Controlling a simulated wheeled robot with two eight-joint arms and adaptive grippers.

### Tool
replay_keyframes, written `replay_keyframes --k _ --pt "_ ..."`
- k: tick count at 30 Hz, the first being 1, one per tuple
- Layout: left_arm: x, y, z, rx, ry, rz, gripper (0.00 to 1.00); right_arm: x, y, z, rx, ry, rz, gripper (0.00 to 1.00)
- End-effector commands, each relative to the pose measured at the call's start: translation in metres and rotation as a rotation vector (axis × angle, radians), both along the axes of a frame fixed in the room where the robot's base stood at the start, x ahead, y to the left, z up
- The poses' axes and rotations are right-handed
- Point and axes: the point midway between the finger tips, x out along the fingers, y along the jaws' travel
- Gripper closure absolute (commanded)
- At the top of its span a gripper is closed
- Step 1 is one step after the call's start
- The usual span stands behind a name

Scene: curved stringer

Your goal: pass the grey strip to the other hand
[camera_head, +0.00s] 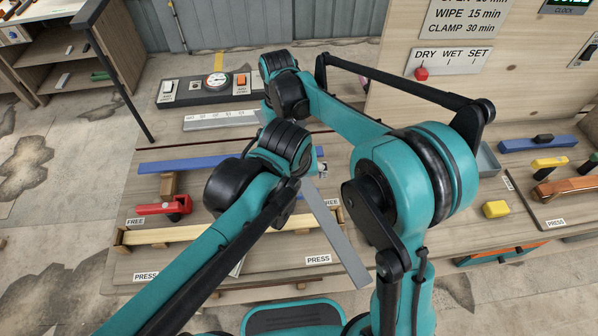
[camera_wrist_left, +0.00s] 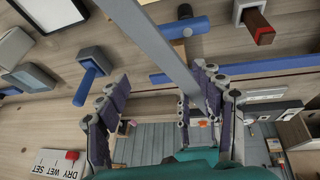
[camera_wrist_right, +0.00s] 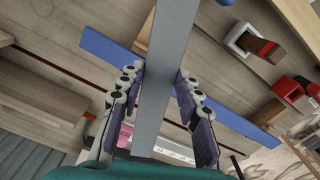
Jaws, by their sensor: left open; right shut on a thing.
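The grey strip (camera_head: 335,235) hangs in the air at a slant over the bench's front part in the head view; its upper end is hidden behind my arms. In the right wrist view the strip (camera_wrist_right: 167,60) runs lengthwise between the fingers of my right gripper (camera_wrist_right: 160,105), which is shut on it. In the left wrist view my left gripper (camera_wrist_left: 158,100) is open, its fingers wide apart. The strip (camera_wrist_left: 168,48) slants down there to the right-hand finger; I cannot tell whether it touches. Both grippers' fingertips are mostly hidden in the head view.
A blue bar (camera_head: 185,164) lies on the bench below the arms. A red clamp (camera_head: 165,207) and a pale wooden strip (camera_head: 185,235) lie at the front left. A gauge panel (camera_head: 207,87) stands at the back. A yellow block (camera_head: 496,209) lies on the right.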

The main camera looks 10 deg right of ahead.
Motion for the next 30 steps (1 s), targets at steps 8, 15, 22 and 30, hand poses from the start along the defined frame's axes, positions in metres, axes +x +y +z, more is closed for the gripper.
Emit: replay_keyframes --k 8,15,22,30 --pt "0.017 -0.006 -0.04 0.0 -0.001 0.001 0.33 0.0 0.0 0.0 0.0 0.0 0.0 1.0" --pt "0.024 -0.009 -0.057 0.0 -0.001 0.001 0.33 0.0 0.0 0.0 0.0 0.0 0.0 1.0" --pt "0.024 -0.009 -0.058 0.0 -0.001 0.0 0.33 0.0 0.0 0.0 0.0 0.0 0.0 1.0" --pt "0.024 -0.009 -0.058 -0.001 -0.001 0.0 0.9 0.0 0.0 0.0 0.001 0.0 0.0 1.0"
